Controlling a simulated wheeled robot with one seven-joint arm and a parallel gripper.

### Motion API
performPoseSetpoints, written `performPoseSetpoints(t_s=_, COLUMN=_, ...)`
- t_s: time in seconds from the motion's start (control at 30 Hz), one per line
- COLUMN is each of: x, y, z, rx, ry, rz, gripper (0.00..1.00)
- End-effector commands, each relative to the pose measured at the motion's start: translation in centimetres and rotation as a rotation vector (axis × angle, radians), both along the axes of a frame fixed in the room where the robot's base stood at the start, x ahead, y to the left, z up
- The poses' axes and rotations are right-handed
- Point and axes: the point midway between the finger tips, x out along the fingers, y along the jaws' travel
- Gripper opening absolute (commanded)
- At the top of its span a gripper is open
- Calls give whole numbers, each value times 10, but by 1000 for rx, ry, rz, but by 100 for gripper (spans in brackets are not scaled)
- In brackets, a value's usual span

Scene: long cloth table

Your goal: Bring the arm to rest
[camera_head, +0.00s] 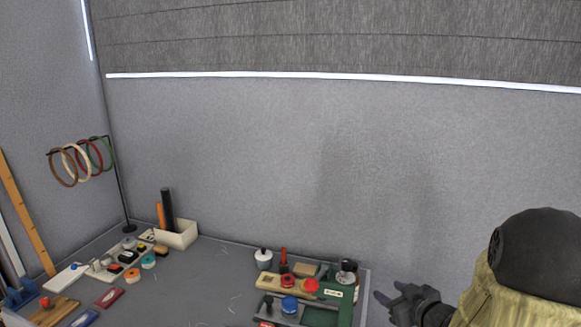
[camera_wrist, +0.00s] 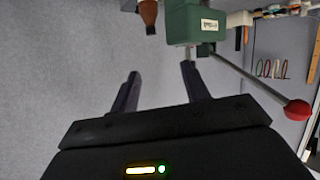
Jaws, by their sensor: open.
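My gripper (camera_head: 392,298) is at the lower right of the head view, just right of the table's right edge and beside the green machine (camera_head: 338,290). Its fingers point left and hold nothing. In the wrist view the two dark fingers (camera_wrist: 160,85) are spread apart with bare grey surface between them. The green machine also shows in the wrist view (camera_wrist: 190,22), beyond the right fingertip. A red ball knob (camera_wrist: 298,110) on a metal rod sticks out to the right there. Whether the fingers touch anything is not clear, but no contact shows.
The grey table (camera_head: 205,275) has a clear middle. Tools and bottles crowd its right end, near my gripper. A white box (camera_head: 177,236) with upright rolls stands at the back left. A black stand (camera_head: 122,185) carries several coloured rings. A grey wall rises behind.

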Motion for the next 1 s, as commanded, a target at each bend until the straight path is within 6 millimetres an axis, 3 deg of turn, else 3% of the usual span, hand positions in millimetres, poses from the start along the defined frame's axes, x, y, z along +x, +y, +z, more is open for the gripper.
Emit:
performPoseSetpoints(t_s=0.17, x=-12, y=9, z=7, rx=-92, ry=174, rz=-145, gripper=46)
performPoseSetpoints(t_s=0.37, x=-51, y=24, z=8, rx=-138, ry=405, rz=-284, gripper=46)
performPoseSetpoints(t_s=0.7, x=-158, y=79, z=14, rx=-101, ry=847, rz=-389, gripper=46)
performPoseSetpoints(t_s=0.8, x=-181, y=92, z=16, rx=-82, ry=934, rz=-390, gripper=46)
performPoseSetpoints(t_s=1.0, x=-192, y=98, z=15, rx=-72, ry=979, rz=-390, gripper=46)
